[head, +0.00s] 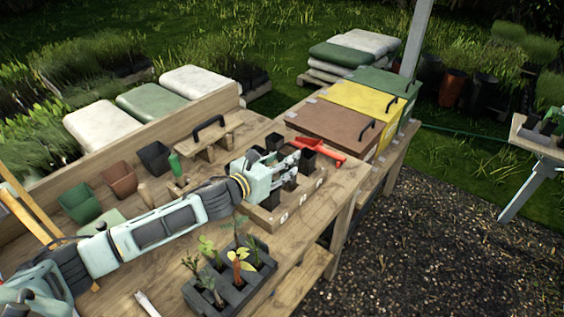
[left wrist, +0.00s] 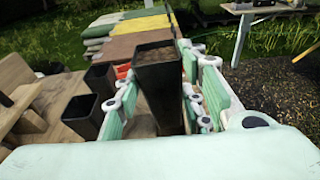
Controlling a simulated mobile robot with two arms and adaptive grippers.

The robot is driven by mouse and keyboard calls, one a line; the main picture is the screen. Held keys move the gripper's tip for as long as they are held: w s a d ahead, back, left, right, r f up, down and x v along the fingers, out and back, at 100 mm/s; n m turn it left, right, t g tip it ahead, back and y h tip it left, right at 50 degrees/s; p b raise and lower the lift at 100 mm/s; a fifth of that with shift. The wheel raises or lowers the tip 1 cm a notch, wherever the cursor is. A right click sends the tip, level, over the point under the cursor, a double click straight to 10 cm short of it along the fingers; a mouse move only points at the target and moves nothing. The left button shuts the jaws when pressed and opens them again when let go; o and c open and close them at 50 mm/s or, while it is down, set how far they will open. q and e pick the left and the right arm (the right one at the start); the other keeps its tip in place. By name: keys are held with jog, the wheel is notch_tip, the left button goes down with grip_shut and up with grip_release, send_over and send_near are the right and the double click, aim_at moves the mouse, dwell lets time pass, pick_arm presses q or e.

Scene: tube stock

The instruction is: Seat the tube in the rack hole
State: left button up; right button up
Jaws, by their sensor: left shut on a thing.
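My left gripper (head: 290,163) is over the wooden rack (head: 283,217) on the bench, shut on a black square tube (head: 308,159). In the left wrist view this tube (left wrist: 158,88) stands between the pale green fingers, its top filled with brown soil. It looks roughly upright. Its lower end is hidden, so I cannot tell whether it is in a hole or above one. Other black tubes stand at the rack, one at its back (head: 274,141) and another in the left wrist view (left wrist: 82,116). My arm hides part of the rack. My right gripper is not in view.
A red scoop (head: 322,149) lies just behind the rack. A grey tray of seedlings (head: 232,280) stands in front of it. Lidded bins (head: 335,122) stand behind.

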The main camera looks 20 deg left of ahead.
pick_arm(q)
jog(key=shift+r+p, duration=4.45)
jog(key=shift+r, duration=0.25)
jog(key=s+d+f+n+y+b, duration=0.1)
jog(key=s+d+f+b, duration=0.15)
jog(key=s, duration=0.25)
jog(key=s+d+f+t+y+b, duration=0.1)
jog(key=s+f+b, duration=0.1)
jog(key=s+b, duration=0.25)
jog(key=s+d+f+n+y+b, duration=0.1)
jog(key=s+d+f+b, duration=0.15)
jog(key=s, duration=0.35)
jog(key=s+a+r+n+y+b, duration=0.1)
jog(key=s+a+n+y+b, duration=0.1)
jog(key=s+a, duration=0.2)
jog(key=shift+s+b, duration=0.4)
jog(key=shift+s, duration=0.3)
